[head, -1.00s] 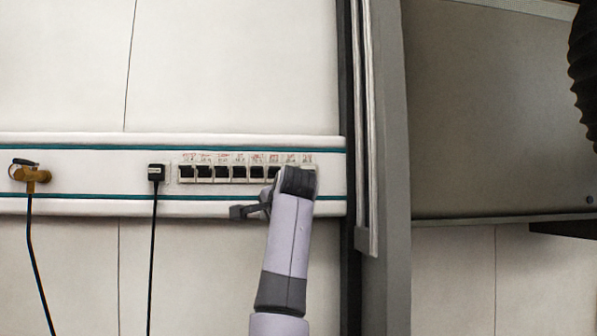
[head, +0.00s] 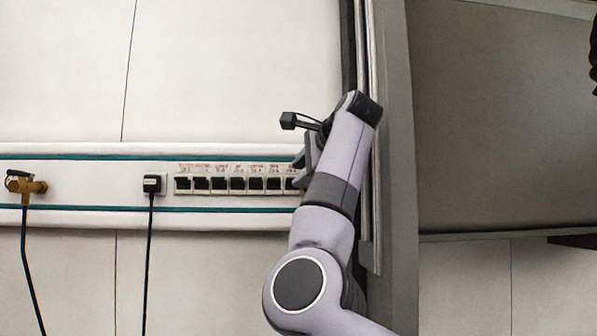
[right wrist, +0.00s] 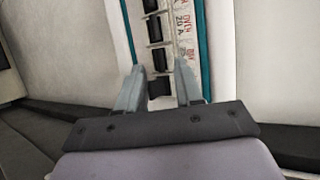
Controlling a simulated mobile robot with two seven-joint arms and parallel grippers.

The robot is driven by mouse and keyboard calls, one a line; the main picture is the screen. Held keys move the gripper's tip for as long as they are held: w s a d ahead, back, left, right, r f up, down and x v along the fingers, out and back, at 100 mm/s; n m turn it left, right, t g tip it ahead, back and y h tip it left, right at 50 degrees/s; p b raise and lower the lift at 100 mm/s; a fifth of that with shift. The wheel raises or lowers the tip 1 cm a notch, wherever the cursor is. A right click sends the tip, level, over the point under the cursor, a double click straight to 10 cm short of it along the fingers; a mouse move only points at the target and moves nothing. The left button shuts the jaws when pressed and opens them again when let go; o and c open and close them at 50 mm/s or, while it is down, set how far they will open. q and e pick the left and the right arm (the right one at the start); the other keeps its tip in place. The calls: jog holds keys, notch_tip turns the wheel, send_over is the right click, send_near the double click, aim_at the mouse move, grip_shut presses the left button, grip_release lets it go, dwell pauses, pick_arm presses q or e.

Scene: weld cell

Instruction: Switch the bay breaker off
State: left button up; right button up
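A row of breakers (head: 237,183) with black switches and red labels is set in the white wall rail; its right end is hidden behind my right arm. My right gripper (head: 301,160) is at that end, partly hidden by its own wrist. In the right wrist view my right gripper (right wrist: 158,75) has its two grey fingers apart, with the breaker strip beyond and between them. The end breaker (right wrist: 159,88) shows dark between the fingers; contact cannot be told. One label reads "OVEN 20 A"; the one nearest the gripper is not legible, so I cannot confirm the bay breaker. My left gripper is out of view.
A black plug (head: 154,184) with a hanging cable sits left of the breakers. A brass valve (head: 25,186) with a black hose is at the far left. A grey upright post (head: 397,150) stands right of my arm, with a dark grey panel (head: 500,120) beyond.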

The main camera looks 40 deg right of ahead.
jog(key=shift+x, duration=1.2)
jog(key=shift+c, duration=0.4)
